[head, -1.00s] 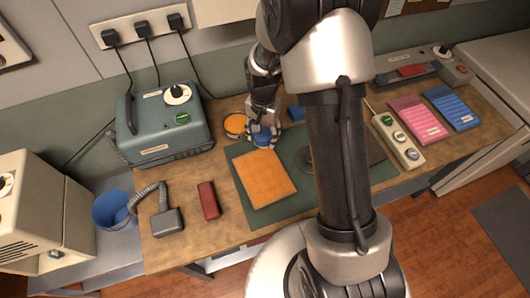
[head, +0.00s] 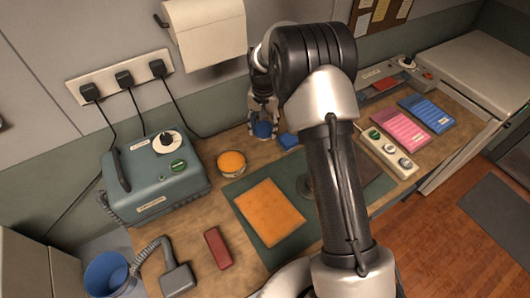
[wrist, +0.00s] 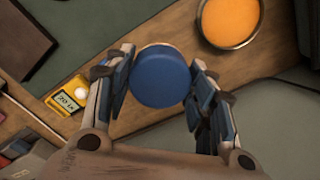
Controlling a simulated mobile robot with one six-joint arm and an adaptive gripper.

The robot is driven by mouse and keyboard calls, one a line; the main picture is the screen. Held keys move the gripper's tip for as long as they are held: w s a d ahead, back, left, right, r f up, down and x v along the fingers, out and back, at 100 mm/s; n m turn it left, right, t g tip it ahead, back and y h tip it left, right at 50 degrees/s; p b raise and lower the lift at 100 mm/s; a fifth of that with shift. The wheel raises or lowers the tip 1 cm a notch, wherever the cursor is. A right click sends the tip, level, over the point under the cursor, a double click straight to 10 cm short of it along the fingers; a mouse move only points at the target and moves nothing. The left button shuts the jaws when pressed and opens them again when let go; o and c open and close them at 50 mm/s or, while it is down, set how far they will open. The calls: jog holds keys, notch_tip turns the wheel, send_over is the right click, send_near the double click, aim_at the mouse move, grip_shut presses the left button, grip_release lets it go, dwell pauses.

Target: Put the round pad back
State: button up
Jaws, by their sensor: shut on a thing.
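My gripper (head: 263,112) is shut on a blue round pad (head: 262,131), at the back of the workbench. In the wrist view the pad (wrist: 160,78) is a short, flat-faced blue cylinder between the two fingers, with a thin tan edge on its far side. It appears to be held above the wooden top; the exact height is hard to tell. A round tin with an orange top (head: 231,163) stands to the left of the gripper in the head view, apart from it. The tin (wrist: 230,22) also shows in the wrist view.
A green mat (head: 240,186) carries an orange square (head: 269,212). A teal machine (head: 157,178) stands at left. A yellow meter (wrist: 70,96) lies near the fingers in the wrist view.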

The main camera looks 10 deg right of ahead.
aim_at(264, 156)
notch_tip(264, 156, down, 12)
jog(key=b, duration=0.2)
jog(key=shift+f+b, duration=0.25)
jog(key=shift+b, duration=0.15)
jog(key=shift+f, duration=0.2)
jog(key=o, duration=1)
jog(key=shift+r, duration=0.15)
